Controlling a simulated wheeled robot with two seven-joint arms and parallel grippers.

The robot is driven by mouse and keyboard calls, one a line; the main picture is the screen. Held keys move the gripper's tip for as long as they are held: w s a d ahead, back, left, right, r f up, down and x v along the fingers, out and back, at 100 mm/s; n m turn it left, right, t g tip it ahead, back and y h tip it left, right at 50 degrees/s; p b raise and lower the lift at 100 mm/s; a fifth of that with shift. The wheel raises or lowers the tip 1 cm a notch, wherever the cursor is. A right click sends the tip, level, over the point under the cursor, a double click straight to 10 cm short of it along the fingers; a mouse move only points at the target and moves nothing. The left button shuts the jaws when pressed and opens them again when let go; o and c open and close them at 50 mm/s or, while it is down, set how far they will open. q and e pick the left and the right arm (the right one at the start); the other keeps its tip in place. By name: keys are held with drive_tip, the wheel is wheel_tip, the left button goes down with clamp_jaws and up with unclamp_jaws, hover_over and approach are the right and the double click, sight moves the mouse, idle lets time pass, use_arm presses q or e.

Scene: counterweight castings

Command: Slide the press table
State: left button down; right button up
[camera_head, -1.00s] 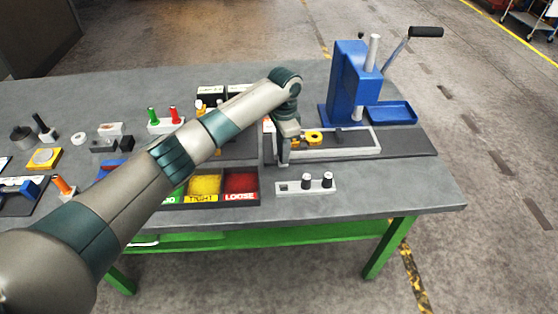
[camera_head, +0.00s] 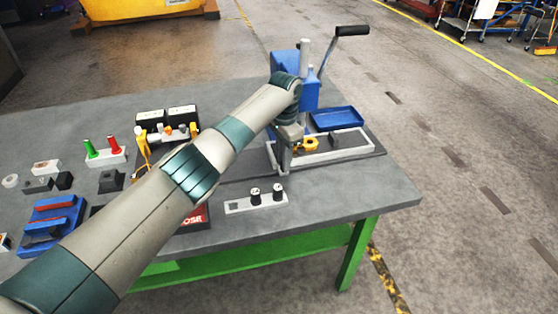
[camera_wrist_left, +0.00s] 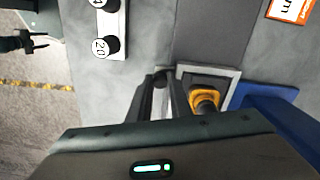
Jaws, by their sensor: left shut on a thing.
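The press table is a pale rectangular frame (camera_head: 345,147) on a dark strip, in front of the blue press (camera_head: 312,95). A yellow ring-like part (camera_head: 311,145) and a small dark block sit within the frame. My left gripper (camera_head: 285,168) is at the frame's left end, pointing down and shut on it; the exact grip is partly hidden. In the left wrist view, my left fingers (camera_wrist_left: 165,88) are close together at the frame's edge (camera_wrist_left: 228,72), beside the yellow part (camera_wrist_left: 204,98). A dark pronged shape (camera_wrist_left: 22,42) there may be my right gripper; its state is unclear.
A pale gauge strip with two black pegs (camera_head: 256,198) lies near the front edge. A blue tray (camera_head: 336,118) is behind the frame. The press lever (camera_head: 350,31) rises at the back. Bare bench (camera_head: 370,190) lies front right.

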drive_tip(key=shift+s+d, duration=0.1)
use_arm(q)
drive_tip(key=c, duration=1.8)
unclamp_jaws()
drive_tip(key=shift+c, duration=0.2)
drive_tip(key=shift+o, duration=1.1)
use_arm(e)
drive_tip(key=shift+s+d, duration=0.1)
drive_tip(key=shift+d, duration=0.5)
use_arm(q)
drive_tip(key=shift+r, duration=0.1)
wheel_tip(320, 180, up, 17)
drive_tip(key=b, duration=0.4)
drive_tip(key=shift+r+b, duration=0.15)
drive_tip(key=shift+b, duration=0.2)
use_arm(e)
drive_tip(key=shift+f, duration=2.35)
